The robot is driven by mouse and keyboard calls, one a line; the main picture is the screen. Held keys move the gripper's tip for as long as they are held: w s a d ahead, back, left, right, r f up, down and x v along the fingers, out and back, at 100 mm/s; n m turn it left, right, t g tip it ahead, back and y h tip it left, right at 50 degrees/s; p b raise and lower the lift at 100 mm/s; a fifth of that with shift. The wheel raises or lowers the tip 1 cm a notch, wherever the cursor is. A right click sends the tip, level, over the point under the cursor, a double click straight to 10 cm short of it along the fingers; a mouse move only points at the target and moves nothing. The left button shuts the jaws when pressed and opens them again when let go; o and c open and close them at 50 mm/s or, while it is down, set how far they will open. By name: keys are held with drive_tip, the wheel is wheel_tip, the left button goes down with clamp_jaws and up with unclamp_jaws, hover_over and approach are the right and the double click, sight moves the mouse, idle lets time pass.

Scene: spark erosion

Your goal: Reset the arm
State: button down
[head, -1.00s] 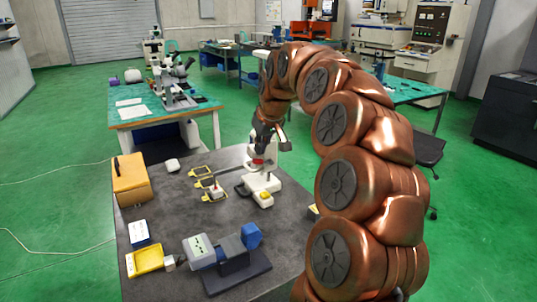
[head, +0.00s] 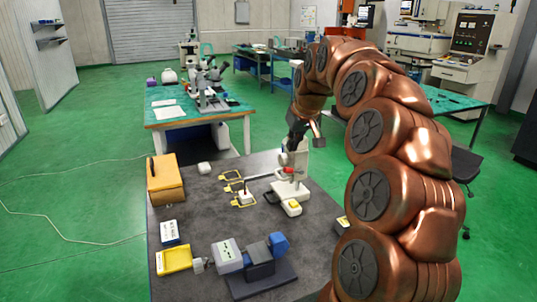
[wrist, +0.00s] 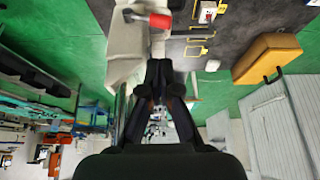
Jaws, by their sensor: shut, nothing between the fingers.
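My gripper (head: 293,146) hangs at the end of my copper-coloured arm, just above and behind a white bench device (head: 288,190) with a red part (head: 288,170). In the wrist view my gripper (wrist: 160,64) has its dark fingers together with nothing between them. The white device (wrist: 125,45) and its red part (wrist: 160,20) lie beyond the fingertips there. I cannot tell from the head view whether the gripper touches the device.
The dark table (head: 200,216) holds a yellow-orange box (head: 165,183), yellow frames (head: 232,175), a yellow tray (head: 174,261) and a grey-blue device (head: 250,254). A green-topped bench (head: 160,114) with microscopes stands behind. Green floor is open at left.

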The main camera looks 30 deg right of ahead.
drive_tip(key=s+a+f+n+g+y, duration=0.1)
drive_tip(key=s+a+f+n+g, duration=0.3)
drive_tip(key=s+a, duration=1.1)
drive_tip(key=s+a+f+m+g, duration=0.1)
drive_tip(key=s+f, duration=0.3)
drive_tip(key=s, duration=0.4)
drive_tip(key=s+a+f+m+g, duration=0.1)
drive_tip(key=s+a+f, duration=0.2)
drive_tip(key=s, duration=0.6)
drive_tip(key=s+a+f+m+g, duration=0.1)
drive_tip(key=s+a+f, duration=0.1)
drive_tip(key=s+f, duration=0.4)
drive_tip(key=shift+s+a+f+h, duration=0.15)
drive_tip(key=shift+s+h, duration=0.25)
drive_tip(key=shift+s, duration=0.75)
